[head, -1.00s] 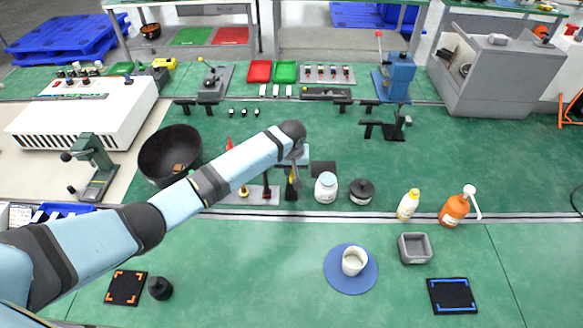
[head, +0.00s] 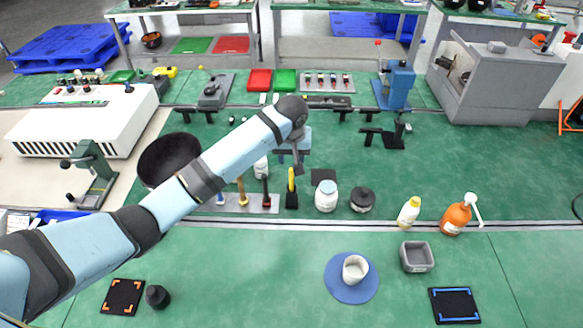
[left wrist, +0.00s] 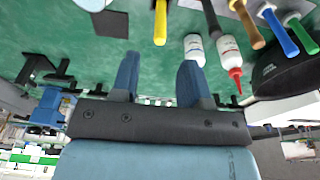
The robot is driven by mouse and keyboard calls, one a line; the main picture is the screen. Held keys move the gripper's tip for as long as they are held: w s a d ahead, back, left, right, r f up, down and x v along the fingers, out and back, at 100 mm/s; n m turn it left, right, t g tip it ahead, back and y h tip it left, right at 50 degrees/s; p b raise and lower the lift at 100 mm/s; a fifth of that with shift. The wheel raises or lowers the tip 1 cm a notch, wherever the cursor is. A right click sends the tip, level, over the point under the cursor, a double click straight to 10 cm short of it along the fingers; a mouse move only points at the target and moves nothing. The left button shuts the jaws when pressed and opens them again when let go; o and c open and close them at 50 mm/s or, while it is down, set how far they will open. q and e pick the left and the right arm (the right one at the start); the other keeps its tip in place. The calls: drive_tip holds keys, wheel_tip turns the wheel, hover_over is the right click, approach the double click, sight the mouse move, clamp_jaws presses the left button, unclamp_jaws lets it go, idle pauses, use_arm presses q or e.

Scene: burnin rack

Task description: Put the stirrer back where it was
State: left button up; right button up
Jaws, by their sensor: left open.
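A yellow-handled stick, which I take to be the stirrer (head: 291,180), stands upright in a small black holder (head: 291,201) at the middle of the bench. It also shows in the left wrist view (left wrist: 160,22), beyond the fingertips. My left gripper (head: 291,163) is just behind and above it in the head view. In the left wrist view its two blue fingers (left wrist: 157,75) are apart with nothing between them. My right gripper is not in view.
Left of the holder, a grey rack (head: 250,205) holds several handled tools. To its right stand a white jar (head: 326,196) and a black round container (head: 362,199). A white cup (head: 355,268) sits on a blue mat (head: 343,290).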

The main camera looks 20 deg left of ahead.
use_arm(q)
drive_tip(key=s+d+f+m+t+h, duration=0.1)
drive_tip(key=s+f, duration=0.3)
drive_tip(key=s+d+f+m+t+h, duration=0.1)
drive_tip(key=s+f, duration=0.4)
drive_tip(key=s+d+f+m+t+h, duration=0.1)
drive_tip(key=s+d+f, duration=0.1)
drive_tip(key=s+f, duration=0.3)
drive_tip(key=shift+s+d+f+t+h, duration=0.1)
drive_tip(key=shift+s+f+t+h, duration=0.05)
drive_tip(key=shift+t+h, duration=0.15)
drive_tip(key=s+f+t, duration=0.1)
drive_tip(key=s, duration=0.2)
drive_tip(key=s+a+f+m+t, duration=0.1)
drive_tip(key=s, duration=0.3)
drive_tip(key=s+f+t, duration=0.1)
drive_tip(key=s, duration=0.2)
drive_tip(key=shift+s+a+m+h, duration=0.2)
drive_tip(key=shift+a+m+h, duration=0.1)
drive_tip(key=shift+a, duration=0.1)
drive_tip(key=s+a+t, duration=0.1)
drive_tip(key=s, duration=0.2)
drive_tip(key=s+a+m, duration=0.1)
drive_tip(key=s, duration=0.1)
drive_tip(key=s+a+r+t, duration=0.1)
drive_tip(key=s, duration=0.2)
drive_tip(key=shift+s+a+m+t, duration=0.1)
drive_tip(key=shift+s+m+t, duration=0.2)
drive_tip(key=shift+s, duration=0.05)
